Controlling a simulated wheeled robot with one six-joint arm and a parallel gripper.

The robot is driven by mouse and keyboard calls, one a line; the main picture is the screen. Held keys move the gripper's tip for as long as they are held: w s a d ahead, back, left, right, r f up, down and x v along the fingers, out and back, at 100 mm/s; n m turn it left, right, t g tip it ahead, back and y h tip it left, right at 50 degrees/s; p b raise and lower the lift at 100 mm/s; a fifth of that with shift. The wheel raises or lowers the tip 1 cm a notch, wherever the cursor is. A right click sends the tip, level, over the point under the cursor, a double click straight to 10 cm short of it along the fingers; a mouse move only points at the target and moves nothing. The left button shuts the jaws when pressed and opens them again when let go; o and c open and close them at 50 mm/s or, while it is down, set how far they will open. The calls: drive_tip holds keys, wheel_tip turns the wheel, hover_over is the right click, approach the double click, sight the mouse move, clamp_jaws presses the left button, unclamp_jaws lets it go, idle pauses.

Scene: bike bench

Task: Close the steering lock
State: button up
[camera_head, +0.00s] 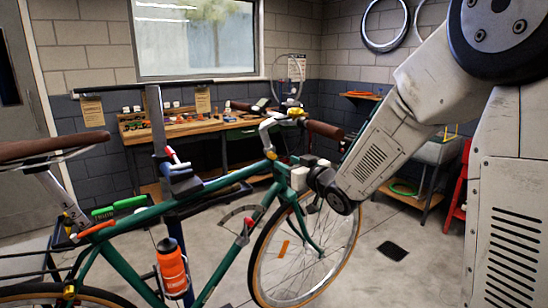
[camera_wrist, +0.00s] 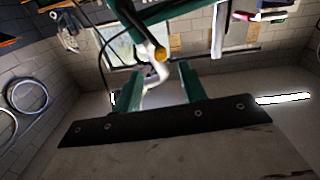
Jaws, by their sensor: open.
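A green bicycle (camera_head: 130,262) is held at a blue-grey stand, its front end pointing right. My gripper (camera_head: 300,178) is beside the head tube (camera_head: 283,174), just below the white stem. In the wrist view my gripper (camera_wrist: 158,80) shows two green fingers spread apart with nothing clearly held between them. The white stem with a yellow cap (camera_wrist: 160,54) appears just beyond the fingers. I cannot tell for certain which part is the steering lock, or whether my fingers touch the bike.
An orange bottle (camera_head: 172,268) is on the frame. The front wheel (camera_head: 305,260) stands below my gripper. A workbench (camera_head: 190,128) with small parts runs along the back wall. The floor right of the wheel is clear around a dark square (camera_head: 392,250).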

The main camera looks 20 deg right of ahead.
sight(275, 157)
drive_tip(key=x, duration=0.7)
drive_tip(key=shift+w+a, duration=0.1)
drive_tip(key=shift+w, duration=0.2)
clamp_jaws()
